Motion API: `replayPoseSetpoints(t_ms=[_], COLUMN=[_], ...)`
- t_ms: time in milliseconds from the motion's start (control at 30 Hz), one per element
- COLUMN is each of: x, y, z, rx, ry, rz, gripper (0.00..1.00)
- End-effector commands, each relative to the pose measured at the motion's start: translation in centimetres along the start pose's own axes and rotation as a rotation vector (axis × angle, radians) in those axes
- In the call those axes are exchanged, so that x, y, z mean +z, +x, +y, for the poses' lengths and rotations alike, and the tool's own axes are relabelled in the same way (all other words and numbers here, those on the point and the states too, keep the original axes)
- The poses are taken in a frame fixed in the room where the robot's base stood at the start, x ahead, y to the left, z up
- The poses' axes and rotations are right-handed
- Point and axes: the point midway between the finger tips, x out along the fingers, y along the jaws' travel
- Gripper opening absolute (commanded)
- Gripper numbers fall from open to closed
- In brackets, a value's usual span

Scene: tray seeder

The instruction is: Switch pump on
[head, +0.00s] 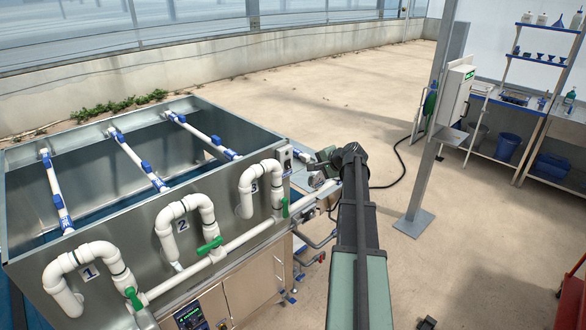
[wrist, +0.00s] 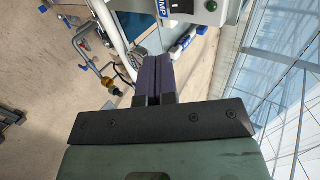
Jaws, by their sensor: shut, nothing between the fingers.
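The pump switch box (head: 286,158) is a small grey box at the right end of the tank's front wall in the head view. In the wrist view the grey box (wrist: 230,12) sits at the top edge, partly cut off, with a blue label (wrist: 163,9) ending in "MP" and a small green round part (wrist: 211,6). My gripper (head: 312,159) is just right of the box in the head view. In the wrist view my gripper (wrist: 158,58) has its dark fingers together and empty, below the label and apart from it.
White pipe loops with green-handled valves (head: 210,246) line the front of the metal tank (head: 120,235). A white pipe (wrist: 106,22) runs close to my fingers in the wrist view. A grey post (head: 428,140) stands to the right, with open floor around it.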

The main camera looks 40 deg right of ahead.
Motion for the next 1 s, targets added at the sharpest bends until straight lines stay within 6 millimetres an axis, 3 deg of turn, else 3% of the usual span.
replayPoseSetpoints(t_ms=[167,600,800,1000], x=[-0.1,-0.1,-0.1,0.0], y=[1.3,10.6,12.9,13.6], z=[0.2,0.5,-1.5,-1.9], rx=[0.0,0.0,-0.001,-0.001], ry=[0.0,-0.001,0.0,0.001], rz=[0.0,-0.001,-0.001,0.0], gripper=[0.0,0.0,0.0,0.0])
